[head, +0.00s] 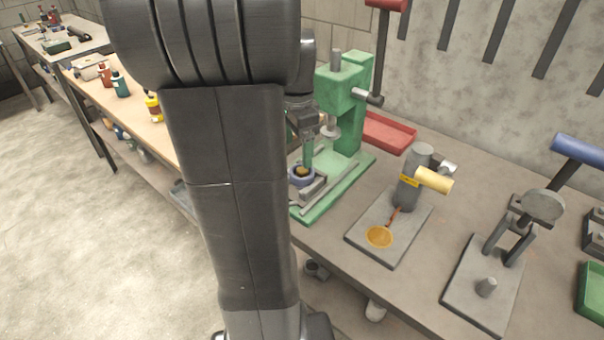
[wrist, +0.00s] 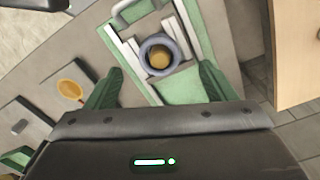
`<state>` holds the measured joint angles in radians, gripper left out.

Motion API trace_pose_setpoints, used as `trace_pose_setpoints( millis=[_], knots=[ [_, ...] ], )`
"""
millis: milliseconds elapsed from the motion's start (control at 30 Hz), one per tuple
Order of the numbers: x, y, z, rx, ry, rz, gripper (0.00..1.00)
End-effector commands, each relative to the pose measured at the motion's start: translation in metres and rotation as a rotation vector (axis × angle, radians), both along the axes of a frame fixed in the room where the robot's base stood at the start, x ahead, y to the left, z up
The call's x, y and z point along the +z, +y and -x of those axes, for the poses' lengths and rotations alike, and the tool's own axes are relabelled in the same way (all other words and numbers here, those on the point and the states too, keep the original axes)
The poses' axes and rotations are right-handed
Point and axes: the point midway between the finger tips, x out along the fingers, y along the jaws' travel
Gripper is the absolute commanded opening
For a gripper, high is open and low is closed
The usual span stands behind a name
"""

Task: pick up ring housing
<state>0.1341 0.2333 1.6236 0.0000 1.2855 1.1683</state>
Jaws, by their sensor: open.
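The ring housing (wrist: 174,45) is a blue-grey ring on the green press's base, with a round brass-coloured piece (wrist: 159,58) inside it. In the head view the ring housing (head: 301,181) sits between rails on the base, partly behind my gripper. My gripper (wrist: 157,88) is open, its two green fingers spread wide on either side of the line to the ring. In the head view my gripper (head: 307,160) is above the ring housing, partly hidden by the arm. No contact with the ring shows.
The green press (head: 346,98) rises close beside my gripper. A red tray (head: 388,133) lies behind it. To the right are a grey plate with a cylinder tool (head: 408,185), an orange round strainer (head: 379,237) and another grey fixture (head: 478,290). A wooden bench (head: 132,113) with bottles stands at left.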

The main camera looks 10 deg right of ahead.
Motion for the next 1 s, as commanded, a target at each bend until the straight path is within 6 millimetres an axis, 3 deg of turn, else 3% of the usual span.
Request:
trace_pose_setpoints(
  millis=[267,533,833,1000],
  knots=[
    [-0.023,-0.001,0.001,0.001,0.002,0.0,0.77],
    [-0.061,-0.002,0.002,0.001,0.002,0.001,0.77],
    [-0.067,-0.002,0.001,0.001,-0.001,0.001,0.77],
    [-0.067,-0.002,0.001,0.001,-0.001,0.001,0.46]
  ],
)
